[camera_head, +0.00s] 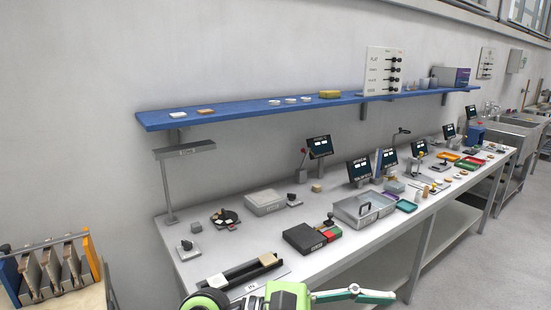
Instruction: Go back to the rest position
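Green, black and white parts of my own body show at the bottom edge, in front of the table's near side. A thin green and white part of mine reaches to the right there. I cannot tell which arm it belongs to. The long grey worktable (221,262) runs from the lower left toward the far right along the wall.
A blue shelf (240,109) hangs above the table, with a lamp (184,149) below its left end. Grey boxes (264,202), a black case (304,238), small screens (319,147) and colored trays crowd the table. A rack (50,268) stands at lower left. Floor (490,270) is clear at right.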

